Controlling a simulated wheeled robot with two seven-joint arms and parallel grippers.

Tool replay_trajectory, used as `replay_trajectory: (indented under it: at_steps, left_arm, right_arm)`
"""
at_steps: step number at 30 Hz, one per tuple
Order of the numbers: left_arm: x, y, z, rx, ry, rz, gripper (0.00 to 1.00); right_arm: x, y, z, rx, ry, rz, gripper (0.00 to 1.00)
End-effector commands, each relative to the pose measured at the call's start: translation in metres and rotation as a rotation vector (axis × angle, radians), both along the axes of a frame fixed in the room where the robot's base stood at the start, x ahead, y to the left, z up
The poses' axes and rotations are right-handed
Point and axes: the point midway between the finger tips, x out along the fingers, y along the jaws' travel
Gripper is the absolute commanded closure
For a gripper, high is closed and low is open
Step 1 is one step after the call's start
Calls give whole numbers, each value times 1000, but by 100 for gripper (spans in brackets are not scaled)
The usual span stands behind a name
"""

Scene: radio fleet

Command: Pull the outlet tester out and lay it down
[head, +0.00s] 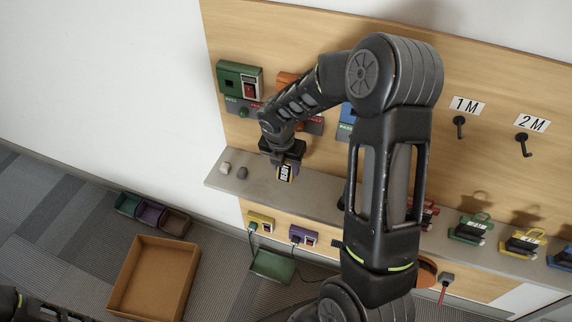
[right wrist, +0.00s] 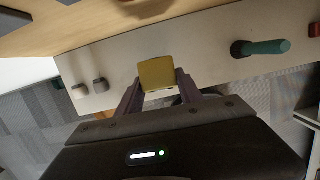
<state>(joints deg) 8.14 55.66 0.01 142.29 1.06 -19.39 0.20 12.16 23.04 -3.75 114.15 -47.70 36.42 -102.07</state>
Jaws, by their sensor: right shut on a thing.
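My left gripper is not in view; only a dark part of mine shows at the lower left corner of the head view.
A white peg (head: 225,168) and a grey peg (head: 242,173) stand on the shelf's left end. A green unit (head: 239,80) hangs above. Yellow (head: 261,222) and purple (head: 303,236) outlet boxes with cords sit below. A brown box (head: 152,278) stands on the floor. My right arm hides the shelf's middle.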

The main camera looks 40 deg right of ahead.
Motion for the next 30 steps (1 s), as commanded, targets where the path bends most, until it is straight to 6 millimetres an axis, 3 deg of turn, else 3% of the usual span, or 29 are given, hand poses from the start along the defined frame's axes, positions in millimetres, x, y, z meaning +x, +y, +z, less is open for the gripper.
replay_trajectory:
  at_steps: [13,28,29,30]
  left_arm:
    - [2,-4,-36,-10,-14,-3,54]
    - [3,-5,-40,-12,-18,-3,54]
    - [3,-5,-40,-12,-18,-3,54]
    - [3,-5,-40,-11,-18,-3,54]
  right_arm:
    - [0,0,-52,-1,1,0,100]
    - [0,0,-60,1,-1,0,100]
    - [0,0,-60,1,-1,0,56]
    - [0,0,-60,1,-1,0,53]
